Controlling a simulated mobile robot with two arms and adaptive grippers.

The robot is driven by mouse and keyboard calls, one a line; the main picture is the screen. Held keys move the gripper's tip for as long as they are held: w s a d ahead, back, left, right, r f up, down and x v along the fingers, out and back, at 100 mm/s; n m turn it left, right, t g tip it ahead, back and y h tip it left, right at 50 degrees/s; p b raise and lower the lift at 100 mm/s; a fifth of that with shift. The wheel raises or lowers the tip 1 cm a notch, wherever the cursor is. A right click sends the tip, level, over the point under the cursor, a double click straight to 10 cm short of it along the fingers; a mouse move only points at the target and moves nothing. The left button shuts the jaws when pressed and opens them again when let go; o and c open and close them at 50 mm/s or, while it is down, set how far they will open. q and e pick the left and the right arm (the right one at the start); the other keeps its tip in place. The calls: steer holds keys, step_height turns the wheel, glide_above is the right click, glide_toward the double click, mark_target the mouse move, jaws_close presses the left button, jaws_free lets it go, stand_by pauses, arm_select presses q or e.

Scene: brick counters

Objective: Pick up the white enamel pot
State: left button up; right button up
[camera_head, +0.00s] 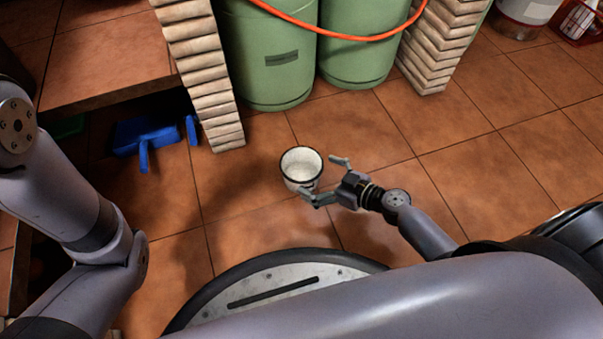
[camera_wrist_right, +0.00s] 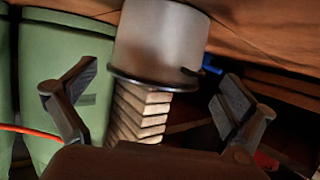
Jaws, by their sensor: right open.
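The white enamel pot (camera_head: 301,168) has a dark rim and stands upright, apparently on the tiled floor, in the middle of the head view. My right gripper (camera_head: 322,176) is open just to its right, with its fingers spread towards the pot. One fingertip overlaps the pot's lower right edge in the picture; I cannot tell whether it touches. In the right wrist view the pot (camera_wrist_right: 162,42) appears upside down, ahead of and between the open fingers of the right gripper (camera_wrist_right: 158,78). My left arm shows at the left, but its gripper is out of view.
Green gas cylinders (camera_head: 265,60) with an orange hose (camera_head: 340,36) stand behind the pot, flanked by brick pillars (camera_head: 204,75). A blue dustpan-like object (camera_head: 145,137) lies at the left under a tiled counter (camera_head: 105,60). The tiled floor (camera_head: 480,180) on the right is clear.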

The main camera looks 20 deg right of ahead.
mark_target(287, 161)
steer(key=shift+r+b+x, duration=0.2)
steer(key=shift+b+x, duration=0.25)
steer(key=shift+x, duration=2.5)
steer(key=shift+w, duration=0.15)
steer(key=shift+c, duration=0.4)
steer(key=c, duration=0.9)
steer(key=shift+r, duration=0.1)
steer(key=shift+c, duration=0.7)
